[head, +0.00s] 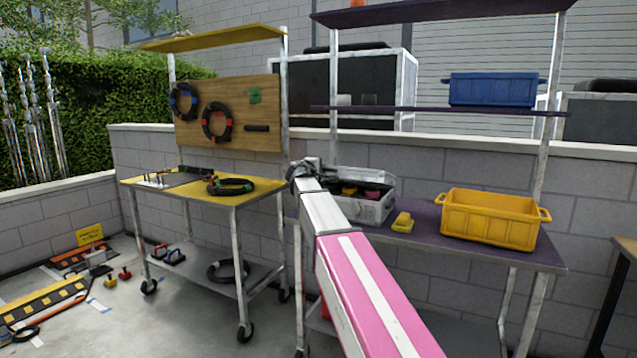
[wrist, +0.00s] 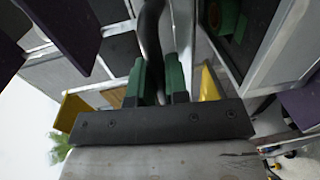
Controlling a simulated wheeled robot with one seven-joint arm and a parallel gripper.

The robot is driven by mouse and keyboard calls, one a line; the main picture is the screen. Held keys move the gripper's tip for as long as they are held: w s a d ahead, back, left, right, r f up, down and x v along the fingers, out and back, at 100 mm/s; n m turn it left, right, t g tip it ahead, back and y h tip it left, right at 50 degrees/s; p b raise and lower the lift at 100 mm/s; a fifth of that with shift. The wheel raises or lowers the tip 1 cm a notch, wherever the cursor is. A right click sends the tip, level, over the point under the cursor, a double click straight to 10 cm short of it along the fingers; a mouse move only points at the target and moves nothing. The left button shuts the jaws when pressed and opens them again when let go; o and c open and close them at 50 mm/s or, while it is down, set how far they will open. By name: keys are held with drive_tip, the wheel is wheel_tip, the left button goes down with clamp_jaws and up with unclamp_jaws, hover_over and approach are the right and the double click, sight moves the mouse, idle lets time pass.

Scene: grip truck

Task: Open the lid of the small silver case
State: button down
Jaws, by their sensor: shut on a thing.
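The small silver case (head: 368,212) stands on the purple-topped cart in the head view, right of my gripper. Its inside shows, with red, pink and yellow items in it. A pale panel rises along its back, which looks like the raised lid. My gripper (head: 303,170) is at the case's left end, mostly hidden by my own arm. In the wrist view my gripper (wrist: 158,82) has its green-padded fingers closed around a dark curved bar (wrist: 151,35), like a handle. I cannot tell for sure whether this bar belongs to the lid.
A yellow crate (head: 490,219) and a small yellow item (head: 402,222) sit right of the case on the purple shelf (head: 440,247). A blue crate (head: 493,89) is above. A yellow cart (head: 190,200) with coiled cables stands to the left.

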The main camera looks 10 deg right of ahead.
drive_tip(key=w+d+r+g, duration=0.1)
drive_tip(key=r, duration=0.2)
drive_tip(key=w+d+r+g+y, duration=0.1)
drive_tip(key=w+r, duration=0.1)
drive_tip(key=r, duration=0.1)
drive_tip(key=w+d+r+g+y, duration=0.1)
drive_tip(key=w+r, duration=0.1)
drive_tip(key=r, duration=0.1)
drive_tip(key=shift+w+d+r, duration=0.2)
drive_tip(key=shift+w+d, duration=0.05)
drive_tip(key=w+d+r+g+y, duration=0.3)
drive_tip(key=w+d+r, duration=0.3)
drive_tip(key=w, duration=0.3)
drive_tip(key=shift+w+d+r+g, duration=0.25)
drive_tip(key=shift+d+r+g, duration=0.15)
drive_tip(key=shift+d+g, duration=0.25)
drive_tip(key=c, duration=1.1)
unclamp_jaws()
drive_tip(key=shift+c, duration=0.2)
drive_tip(key=shift+r, duration=0.1)
drive_tip(key=v, duration=1)
drive_tip(key=shift+s+r, duration=0.2)
drive_tip(key=shift+s, duration=0.05)
